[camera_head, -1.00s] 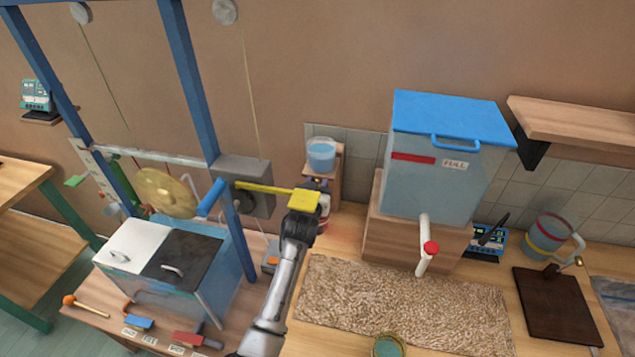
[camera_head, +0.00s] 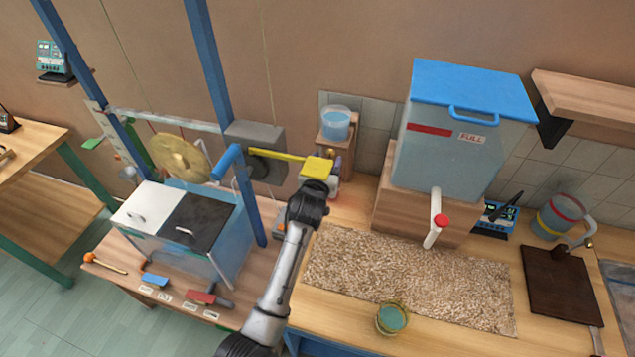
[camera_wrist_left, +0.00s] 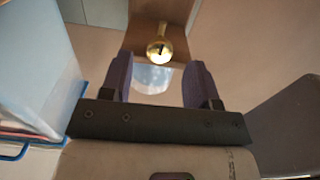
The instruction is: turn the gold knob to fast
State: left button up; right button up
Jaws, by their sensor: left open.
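The gold knob (camera_wrist_left: 160,48) is on a brown wooden stand and shows in the left wrist view, beyond the fingertips and between them. In the head view, the knob is a small gold spot (camera_head: 337,158) on the stand below the clear cup of blue liquid (camera_head: 336,124). My left gripper (camera_wrist_left: 158,66) is open with nothing between its dark fingers, apart from the knob. I cannot read any speed mark. My right gripper is not in view.
A blue post (camera_head: 213,80) stands left. A large blue-lidded tank (camera_head: 440,140) with a red-tipped spout stands right. A pebbled mat (camera_head: 405,280) covers the counter.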

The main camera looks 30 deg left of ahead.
pick_arm(q)
jog(key=s+d, duration=0.1)
jog(key=s, duration=0.8)
jog(key=shift+s+d+p, duration=0.25)
jog(key=shift+d+p, duration=0.05)
jog(key=shift+d, duration=0.05)
jog(key=s+f+m+g+h, duration=0.1)
jog(key=s+f+g, duration=0.45)
jog(key=s, duration=0.75)
jog(key=s+d+f+m+g+h, duration=0.15)
jog(key=s+f+g, duration=0.35)
jog(key=s, duration=0.8)
jog(key=s+f+m+g+h, duration=0.15)
jog(key=s+f+g, duration=0.4)
jog(key=s, duration=0.75)
notch_tip(320, 180, up, 27)
jog(key=t+p, duration=0.1)
jog(key=p, duration=2.7)
jog(key=shift+w+t+y, duration=0.25)
jog(key=shift+t+y, duration=0.05)
jog(key=shift+t, duration=0.1)
